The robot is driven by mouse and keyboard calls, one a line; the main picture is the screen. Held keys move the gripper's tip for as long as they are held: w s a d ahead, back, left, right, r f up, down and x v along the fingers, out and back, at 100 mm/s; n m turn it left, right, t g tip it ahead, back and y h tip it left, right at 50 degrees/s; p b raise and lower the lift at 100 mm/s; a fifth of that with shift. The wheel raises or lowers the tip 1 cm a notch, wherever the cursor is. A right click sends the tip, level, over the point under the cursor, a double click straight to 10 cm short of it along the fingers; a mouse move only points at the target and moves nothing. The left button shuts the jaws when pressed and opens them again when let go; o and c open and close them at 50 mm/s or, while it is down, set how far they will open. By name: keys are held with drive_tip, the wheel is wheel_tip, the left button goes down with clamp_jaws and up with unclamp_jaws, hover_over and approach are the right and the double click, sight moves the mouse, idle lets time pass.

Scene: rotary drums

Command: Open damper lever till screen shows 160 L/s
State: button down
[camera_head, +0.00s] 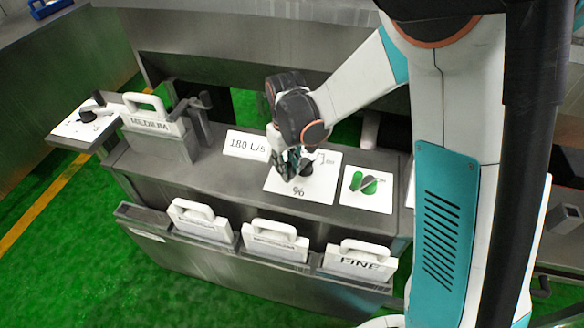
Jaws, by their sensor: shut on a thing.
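The screen (247,146) is a white plate on the grey console top, and it appears to read 180 L/s, though the middle digit is small. Right of it lies a white panel (312,193) marked with a % sign. A dark knob-like part, which I take for the damper lever (306,168), stands on this panel. My gripper (289,168) reaches down onto the panel from above and is shut on the lever. The fingers and wrist hide much of the lever, so its exact angle cannot be told.
A MEDIUM plate with a handle (152,123) stands at left, beside another dark knob (88,116). Several handled plates, one marked FINE (359,262), sit in the front rack (258,262).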

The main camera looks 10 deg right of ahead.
idle(0.3)
drive_tip(key=c, duration=1.4)
unclamp_jaws()
wheel_tip(320, 180, up, 12)
